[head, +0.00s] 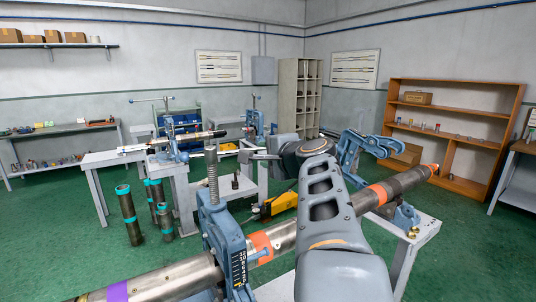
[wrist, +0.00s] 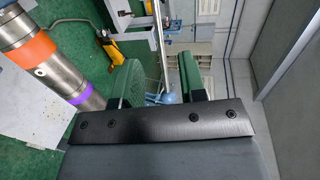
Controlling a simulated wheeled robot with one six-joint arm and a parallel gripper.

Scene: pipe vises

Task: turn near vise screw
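The near blue vise (head: 224,236) stands in the front middle of the head view, around a steel pipe (head: 170,278) with orange and purple bands. Its upright threaded screw (head: 212,178) rises from the top of the frame. I cannot make out a crossbar on the screw. My gripper (head: 246,156) is to the right of the screw's upper part, apart from it in the picture. In the wrist view the two green-padded fingers (wrist: 158,72) are spread, with nothing held between them. A banded pipe (wrist: 52,62) runs along the left of the wrist view; the screw is not recognisable there.
Another blue vise (head: 350,150) stands right, behind my arm. Farther vises with T-bars (head: 152,99) sit on a bench left of centre. Several upright pipes (head: 128,215) stand on the floor. A yellow tool (head: 278,205) lies behind the near pipe. Shelves line the walls.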

